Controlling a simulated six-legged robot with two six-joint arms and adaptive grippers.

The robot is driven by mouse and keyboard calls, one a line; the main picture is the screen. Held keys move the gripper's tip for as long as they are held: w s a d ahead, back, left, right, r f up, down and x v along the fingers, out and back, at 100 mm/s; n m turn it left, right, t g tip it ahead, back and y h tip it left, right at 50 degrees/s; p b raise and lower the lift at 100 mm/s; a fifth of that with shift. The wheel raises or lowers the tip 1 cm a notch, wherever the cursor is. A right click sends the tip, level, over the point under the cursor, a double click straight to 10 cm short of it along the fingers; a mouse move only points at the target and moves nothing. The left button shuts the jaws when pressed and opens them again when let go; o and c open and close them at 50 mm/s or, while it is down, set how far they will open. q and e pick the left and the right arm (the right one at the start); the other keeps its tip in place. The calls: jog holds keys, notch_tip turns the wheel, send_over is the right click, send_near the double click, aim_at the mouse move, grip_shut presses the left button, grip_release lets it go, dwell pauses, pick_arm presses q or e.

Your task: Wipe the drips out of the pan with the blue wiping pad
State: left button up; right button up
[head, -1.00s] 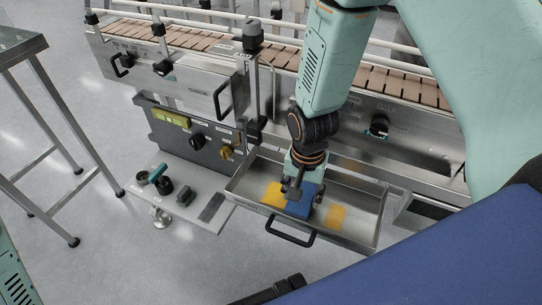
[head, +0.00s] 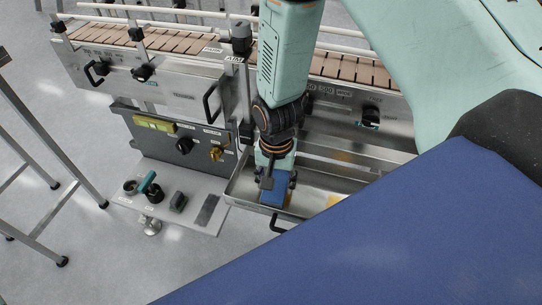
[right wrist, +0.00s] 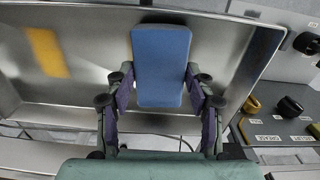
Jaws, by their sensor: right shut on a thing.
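My right gripper (head: 274,182) is shut on the blue wiping pad (head: 273,190) and holds it low at the left part of the metal pan (head: 236,184). In the right wrist view the pad (right wrist: 161,62) stands out between the two fingers, over the pan floor. I cannot tell whether it touches the floor. A yellow drip patch (head: 334,200) lies to the right of the pad, partly cut off by the blue surface in front. The patch also shows at left in the right wrist view (right wrist: 47,52). The floor under the pad is hidden. My left gripper is out of view.
A slatted conveyor (head: 345,68) runs behind the pan. The pan's black handle (head: 277,226) is at the front. A large blue surface (head: 380,235) hides the pan's right part.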

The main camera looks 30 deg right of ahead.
jog(key=r, duration=0.1)
jog(key=r+p, duration=0.1)
jog(key=r, duration=0.1)
jog(key=shift+s+d+p, duration=0.15)
jog(key=shift+d+p, duration=0.1)
jog(key=shift+p, duration=0.05)
notch_tip(320, 180, up, 2)
jog(key=shift+a+p, duration=0.1)
jog(key=shift+p, duration=1.05)
notch_tip(320, 180, up, 2)
jog(key=shift+r+p, duration=0.1)
jog(key=shift+p, duration=1)
jog(key=shift+r, duration=0.2)
jog(key=shift+f, duration=0.1)
jog(key=shift+p, duration=0.3)
